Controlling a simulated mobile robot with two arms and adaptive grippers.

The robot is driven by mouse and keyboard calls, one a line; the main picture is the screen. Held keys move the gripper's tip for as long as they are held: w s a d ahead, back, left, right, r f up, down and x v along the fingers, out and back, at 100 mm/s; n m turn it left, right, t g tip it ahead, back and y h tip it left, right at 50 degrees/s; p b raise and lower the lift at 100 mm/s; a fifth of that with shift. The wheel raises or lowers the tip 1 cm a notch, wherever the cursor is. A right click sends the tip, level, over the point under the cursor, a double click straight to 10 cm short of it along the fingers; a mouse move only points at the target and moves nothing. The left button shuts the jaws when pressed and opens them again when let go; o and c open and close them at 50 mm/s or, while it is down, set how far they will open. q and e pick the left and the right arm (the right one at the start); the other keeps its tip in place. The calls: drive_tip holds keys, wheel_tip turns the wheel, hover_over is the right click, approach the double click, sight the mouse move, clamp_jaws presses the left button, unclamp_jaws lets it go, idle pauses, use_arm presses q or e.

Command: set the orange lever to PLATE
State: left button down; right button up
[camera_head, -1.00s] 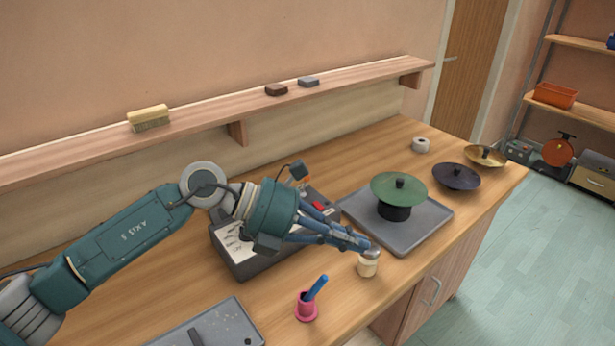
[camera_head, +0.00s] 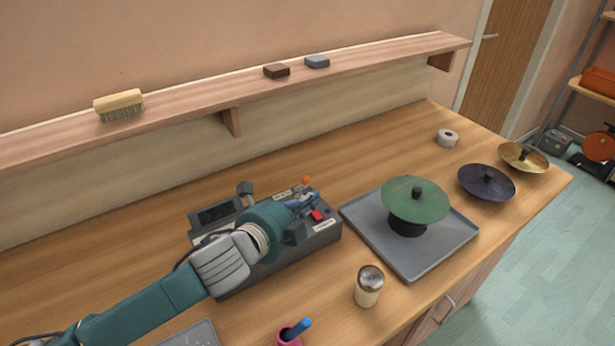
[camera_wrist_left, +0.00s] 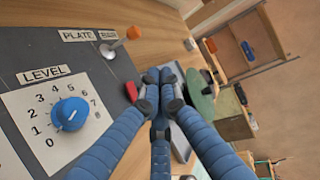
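The orange lever (camera_head: 306,181) stands on the dark grey control box, its round knob showing just behind my left gripper in the head view. In the left wrist view the orange lever (camera_wrist_left: 133,32) has a pale stem leaning right, away from the PLATE label (camera_wrist_left: 76,35). My left gripper (camera_head: 312,200) is over the box near the red switch (camera_head: 316,215). Its blue fingers (camera_wrist_left: 163,76) are drawn together with nothing seen between them, apart from the lever. My right gripper is not in view.
The box has a blue LEVEL dial (camera_wrist_left: 70,114). To the right, a green cymbal (camera_head: 415,202) stands on a grey tray (camera_head: 442,250). A shaker (camera_head: 369,286) and a pink cup (camera_head: 288,337) stand in front. Dark and brass cymbals sit further right.

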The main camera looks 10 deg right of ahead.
use_arm(q)
drive_tip(key=shift+s+a+f, duration=0.1)
drive_tip(key=shift+f, duration=0.15)
drive_tip(key=w+d+p, duration=0.1)
drive_tip(key=w, duration=0.1)
drive_tip(key=w+d+f+p, duration=0.1)
drive_tip(key=w, duration=0.2)
drive_tip(key=w+d+p, duration=0.1)
drive_tip(key=w, duration=0.1)
drive_tip(key=shift+w+f, duration=0.15)
drive_tip(key=shift+f, duration=0.25)
drive_tip(key=shift+a+r+p, duration=0.1)
drive_tip(key=shift+a+p, duration=0.25)
drive_tip(key=shift+a, duration=0.05)
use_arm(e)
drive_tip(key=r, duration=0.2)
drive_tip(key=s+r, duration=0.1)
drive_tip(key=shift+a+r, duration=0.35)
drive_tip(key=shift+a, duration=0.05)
use_arm(q)
drive_tip(key=shift+d, duration=0.15)
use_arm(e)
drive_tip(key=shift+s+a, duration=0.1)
